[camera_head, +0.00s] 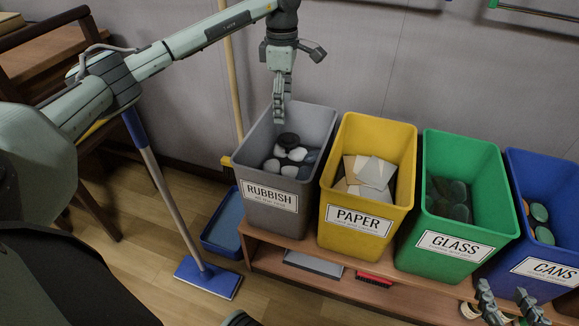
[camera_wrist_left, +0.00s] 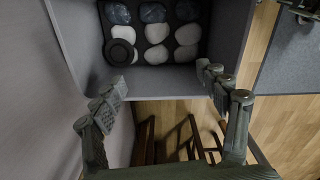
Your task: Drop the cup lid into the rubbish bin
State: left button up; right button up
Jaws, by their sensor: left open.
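The grey rubbish bin (camera_head: 318,122), labelled RUBBISH, stands at the left end of the row of bins. A round black cup lid (camera_head: 288,140) lies inside it on top of white and dark pieces. In the left wrist view the lid (camera_wrist_left: 119,52) lies near the bin's left wall. My left gripper (camera_head: 279,112) points down over the bin's back left part. Its fingers are spread, with nothing between them (camera_wrist_left: 161,77). My right gripper (camera_head: 509,301) is at the bottom right edge, partly cut off, with its fingers apart and nothing visible between them.
Yellow paper (camera_head: 338,205), green glass (camera_head: 480,225) and blue cans (camera_head: 520,170) bins stand to the right on a wooden bench (camera_head: 262,255). A blue mop (camera_head: 207,278), a blue dustpan (camera_head: 225,225) and a broom stand left of the bench. A wall is behind.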

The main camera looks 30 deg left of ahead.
pick_arm(q)
notch_tip(320, 180, up, 11)
dwell(0.3)
jog(key=shift+f, duration=0.1)
